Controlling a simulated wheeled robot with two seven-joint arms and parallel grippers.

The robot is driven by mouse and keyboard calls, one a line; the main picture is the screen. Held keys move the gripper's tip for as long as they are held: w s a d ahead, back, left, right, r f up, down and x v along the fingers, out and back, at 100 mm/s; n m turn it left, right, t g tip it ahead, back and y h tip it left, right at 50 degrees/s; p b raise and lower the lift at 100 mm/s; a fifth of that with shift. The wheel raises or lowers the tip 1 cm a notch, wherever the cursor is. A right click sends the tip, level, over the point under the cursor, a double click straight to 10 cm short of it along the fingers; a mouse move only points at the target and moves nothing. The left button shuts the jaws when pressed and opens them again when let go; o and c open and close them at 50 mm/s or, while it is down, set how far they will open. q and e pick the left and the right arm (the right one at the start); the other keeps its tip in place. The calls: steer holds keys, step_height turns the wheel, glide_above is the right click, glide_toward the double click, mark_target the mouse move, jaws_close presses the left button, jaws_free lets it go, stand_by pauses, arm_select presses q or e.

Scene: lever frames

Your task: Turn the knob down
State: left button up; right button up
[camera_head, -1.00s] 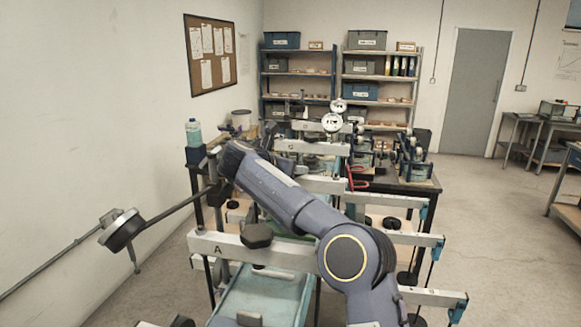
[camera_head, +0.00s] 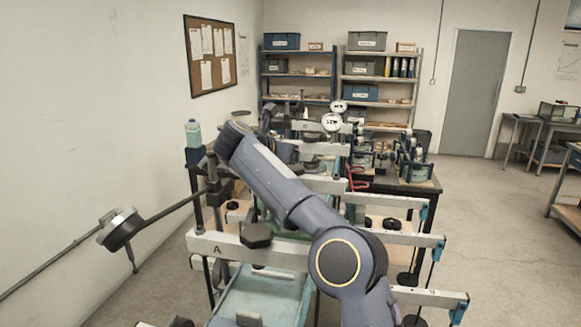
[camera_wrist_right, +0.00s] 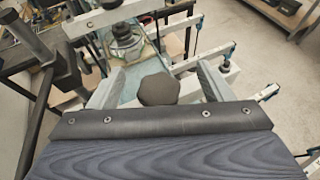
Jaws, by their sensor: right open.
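In the wrist view, a dark faceted knob (camera_wrist_right: 158,89) shows between the two spread grey fingers of my right gripper (camera_wrist_right: 160,70). The gripper is open, with a visible gap on each side of the knob. In the head view, my right arm reaches from the lower right up to the middle, and its gripper is mostly hidden behind the arm. A dark faceted knob (camera_head: 257,235) sits on the pale bar marked A (camera_head: 215,247). I cannot tell whether it is the same knob as in the wrist view. My left gripper is not in view.
Several pale bars (camera_head: 410,240) cross the bench behind and beside my arm. A dark disc (camera_head: 122,230) hangs on a rod at the left. A bottle (camera_head: 193,133) and gauges (camera_head: 331,122) stand farther back.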

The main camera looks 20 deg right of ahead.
steer(key=s+a+r+b, duration=0.4)
steer(key=s+r, duration=0.4)
steer(key=s, duration=0.4)
steer(key=shift+a+r, duration=0.3)
steer(key=shift+a, duration=0.4)
steer(key=shift+w, duration=0.1)
